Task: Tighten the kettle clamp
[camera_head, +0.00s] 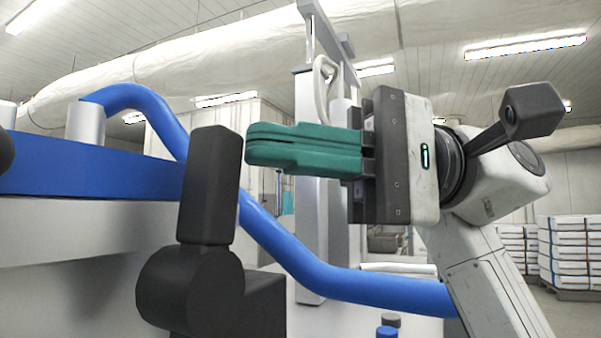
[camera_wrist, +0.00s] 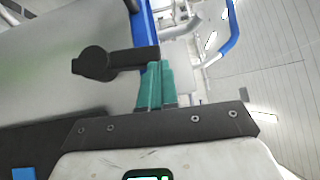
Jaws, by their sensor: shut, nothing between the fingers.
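The kettle clamp shows in the head view as a black upright lever (camera_head: 209,185) on a dark round pivot (camera_head: 190,290). In the wrist view it is a black bar (camera_wrist: 130,59) with a round end at its left. My gripper (camera_head: 250,149) has green fingers, shut together and empty, pointing left at the lever's upper part. The fingertips look very close to the lever's right side; I cannot tell whether they touch. In the wrist view the fingertips (camera_wrist: 159,66) lie just below the bar's right end. The grey kettle body (camera_head: 80,255) has a blue rim band (camera_head: 90,165).
A blue pipe (camera_head: 300,262) runs behind the lever and below my gripper. A grey upright frame (camera_head: 310,150) stands behind the gripper. Stacked white bags (camera_head: 570,250) are at the far right. The space above my gripper's fingers looks clear.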

